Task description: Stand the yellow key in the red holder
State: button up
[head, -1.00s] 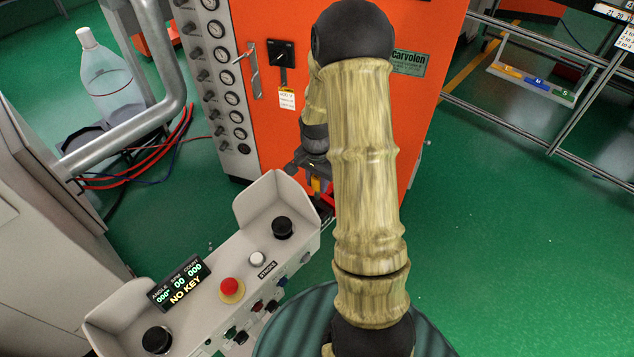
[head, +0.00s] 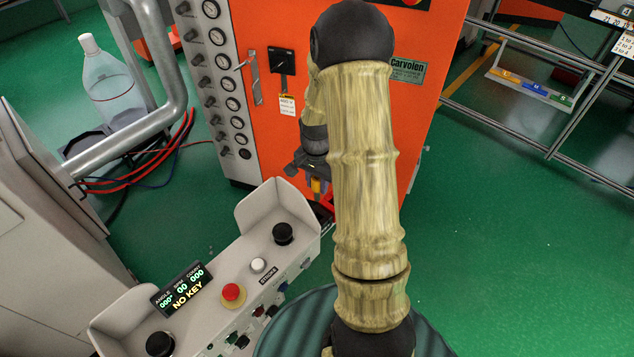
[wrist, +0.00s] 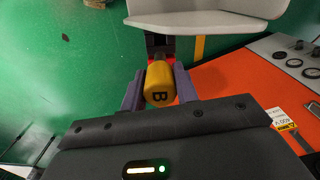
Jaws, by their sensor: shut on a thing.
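The yellow key (wrist: 160,84), marked with a letter B, is between the two fingers of my gripper (wrist: 158,90) in the wrist view. The fingers are shut on it from both sides. In the head view my gripper (head: 315,186) hangs by the orange cabinet, with a bit of the yellow key (head: 316,187) showing. The red holder (head: 327,201) shows as a small red part beside and below the gripper, partly behind my arm. In the wrist view, red edges and a dark part lie just beyond the key. Whether the key touches the holder is hidden.
A grey control console (head: 210,300) with knobs, a red button and a display reading NO KEY stands at lower left. The orange cabinet (head: 290,60) rises behind my gripper. A bottle (head: 108,85) and a metal pipe are at left.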

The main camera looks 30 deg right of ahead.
jog(key=shift+r+p, duration=1.05)
jog(key=shift+r, duration=0.45)
